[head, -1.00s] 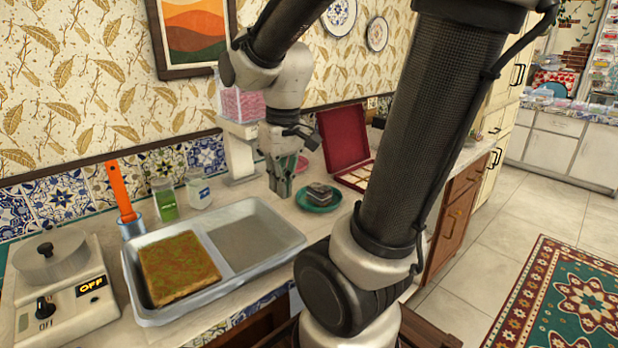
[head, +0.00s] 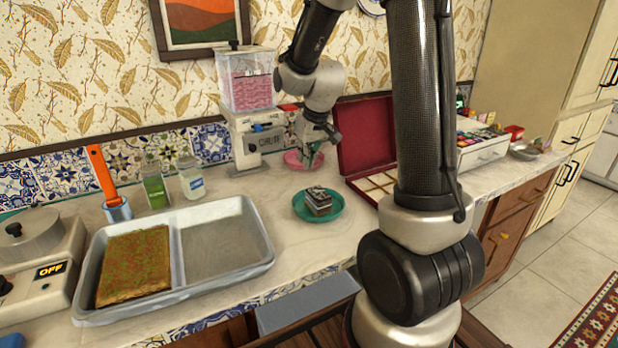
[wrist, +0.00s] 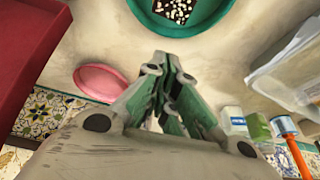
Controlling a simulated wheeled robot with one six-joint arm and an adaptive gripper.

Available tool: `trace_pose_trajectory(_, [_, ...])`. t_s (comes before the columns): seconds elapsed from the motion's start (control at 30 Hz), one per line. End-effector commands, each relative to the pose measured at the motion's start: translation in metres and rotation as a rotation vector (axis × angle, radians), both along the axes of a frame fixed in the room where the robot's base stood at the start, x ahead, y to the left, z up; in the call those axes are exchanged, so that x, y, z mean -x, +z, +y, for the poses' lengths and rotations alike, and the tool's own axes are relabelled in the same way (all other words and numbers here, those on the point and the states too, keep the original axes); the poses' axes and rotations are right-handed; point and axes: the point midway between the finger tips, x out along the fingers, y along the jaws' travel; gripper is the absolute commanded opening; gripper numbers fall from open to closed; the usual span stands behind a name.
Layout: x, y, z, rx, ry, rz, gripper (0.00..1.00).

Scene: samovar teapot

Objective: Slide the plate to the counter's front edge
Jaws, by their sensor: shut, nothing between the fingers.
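A green plate (head: 335,211) holding a piece of layered cake (head: 317,201) sits on the counter, between the baking tray and the red box. The plate also shows at the top of the wrist view (wrist: 172,27), partly cut off. A pink plate (head: 292,157) lies farther back by the wall; the wrist view shows it too (wrist: 95,84). My gripper (head: 309,163) is shut and empty. In the head view it appears in front of the pink plate and behind the green plate. In the wrist view its fingertips (wrist: 170,58) point toward the green plate, with no contact visible.
An open red box (head: 366,135) stands right of the green plate. A metal tray (head: 225,245) with a brown slab is to the left. A dispenser (head: 250,105) and jars (head: 191,178) stand along the wall. Counter in front of the green plate looks clear.

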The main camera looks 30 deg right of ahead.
Motion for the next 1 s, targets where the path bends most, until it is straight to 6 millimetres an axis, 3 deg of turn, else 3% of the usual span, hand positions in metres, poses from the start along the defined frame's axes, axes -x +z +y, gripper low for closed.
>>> trace_pose_trajectory(0.17, [-0.006,-0.013,0.0,0.004,0.01,-0.004,0.0])
trace_pose_trajectory(0.6, [-0.03,-0.082,0.002,0.004,0.009,-0.005,0.0])
trace_pose_trajectory(1.0, [-0.034,-0.094,0.003,0.004,0.009,-0.006,0.0])
